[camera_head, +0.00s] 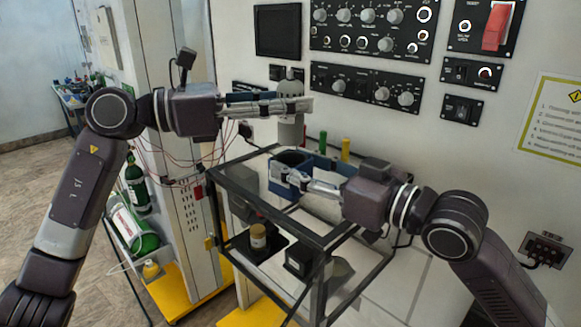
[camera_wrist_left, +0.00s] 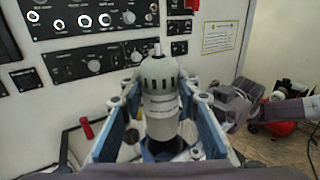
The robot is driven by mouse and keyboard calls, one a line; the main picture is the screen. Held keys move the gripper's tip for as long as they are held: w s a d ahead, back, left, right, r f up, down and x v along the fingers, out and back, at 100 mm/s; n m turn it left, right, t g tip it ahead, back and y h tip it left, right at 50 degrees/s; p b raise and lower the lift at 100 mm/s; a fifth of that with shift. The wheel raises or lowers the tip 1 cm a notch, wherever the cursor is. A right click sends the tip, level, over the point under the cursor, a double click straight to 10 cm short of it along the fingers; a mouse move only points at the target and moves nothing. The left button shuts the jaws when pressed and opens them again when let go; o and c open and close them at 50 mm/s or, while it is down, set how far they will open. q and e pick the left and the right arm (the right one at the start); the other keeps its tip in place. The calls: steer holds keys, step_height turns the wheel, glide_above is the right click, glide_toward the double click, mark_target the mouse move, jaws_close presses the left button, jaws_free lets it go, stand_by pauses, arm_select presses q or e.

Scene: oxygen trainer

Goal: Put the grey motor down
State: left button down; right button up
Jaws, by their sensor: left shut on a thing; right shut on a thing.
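The grey motor (camera_head: 290,130) is upright in my left gripper (camera_head: 296,104), which is shut on its sides. In the left wrist view the motor (camera_wrist_left: 160,98) stands between the two blue-backed fingers, its thin shaft pointing up. A blue holder (camera_head: 276,182) with a dark round opening is below the motor, on the black-framed stand. The motor's lower end is above this opening, with a small gap showing in the head view. My right gripper (camera_head: 290,178) is shut on the holder's near side; its fingertips partly cover the holder.
The black frame (camera_head: 270,222) of the stand surrounds the lower area, with a small jar (camera_head: 258,237) on a lower level. Green and yellow upright pieces (camera_head: 346,148) stand behind the holder. The control panel wall (camera_head: 365,90) is close behind.

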arm_select(q)
steer(key=shift+f, duration=4)
steer(key=c, duration=1.5)
jaws_free()
steer(key=shift+f, duration=0.2)
steer(key=shift+o, duration=0.2)
steer(key=shift+a+r, duration=0.1)
steer(key=shift+r, duration=0.05)
steer(key=v, duration=1.2)
